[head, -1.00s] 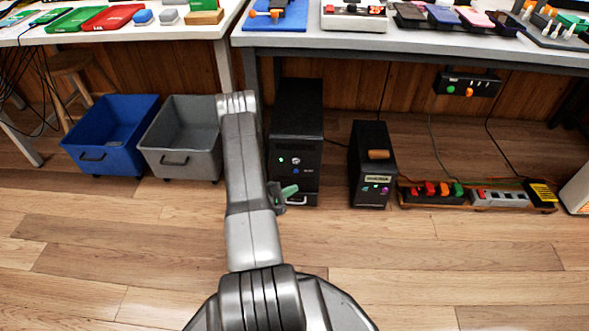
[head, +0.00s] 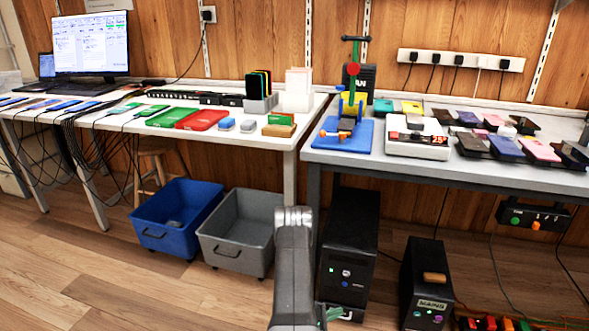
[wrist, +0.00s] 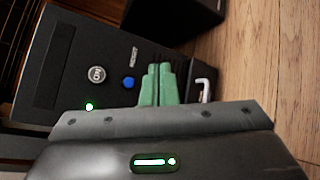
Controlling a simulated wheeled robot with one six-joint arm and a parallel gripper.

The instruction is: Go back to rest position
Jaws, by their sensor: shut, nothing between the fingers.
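My gripper (wrist: 157,85) shows in the wrist view with its two green fingers together and nothing between them. It points at the front of a black computer tower (wrist: 75,60) with a grey button, a blue button and a lit green light. In the head view my arm rises from the bottom centre, in front of the same black tower (head: 348,245). Only a bit of green from my gripper (head: 330,313) shows at the bottom, beside the arm; the fingertips are mostly cut off there.
A blue bin (head: 180,218) and a grey bin (head: 238,232) stand left of my arm. Another black box (head: 425,285) stands to the right. Two tables, left (head: 262,140) and right (head: 400,170), hold phones and tools. Wooden floor (head: 90,290) is clear at front left.

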